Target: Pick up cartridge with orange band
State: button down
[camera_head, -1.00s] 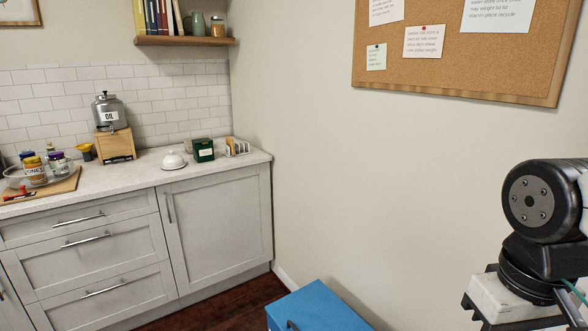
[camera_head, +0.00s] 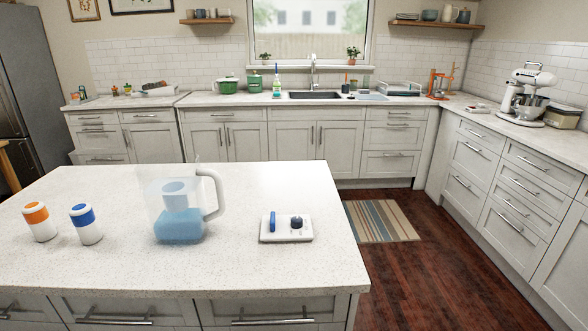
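The cartridge with the orange band (camera_head: 39,222) is a white cylinder standing upright near the left end of the island countertop (camera_head: 290,185). A similar white cartridge with a blue band (camera_head: 86,224) stands just to its right, apart from it. A clear pitcher (camera_head: 185,210) with a white handle and blue liquid in its lower part stands further right; a pale inner part sits inside it. My gripper is not in view.
A small white tray (camera_head: 286,238) with a blue item and a dark knob-like item lies on the island's right part. Counters with a sink (camera_head: 315,95) line the back wall. A striped rug (camera_head: 385,221) and open wooden floor (camera_head: 430,260) lie right of the island.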

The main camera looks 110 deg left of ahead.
aim_at(36, 214)
jog(key=z, duration=5.85)
jog(key=i, duration=0.45)
jog(key=z, duration=1.5)
jog(key=i, duration=0.5)
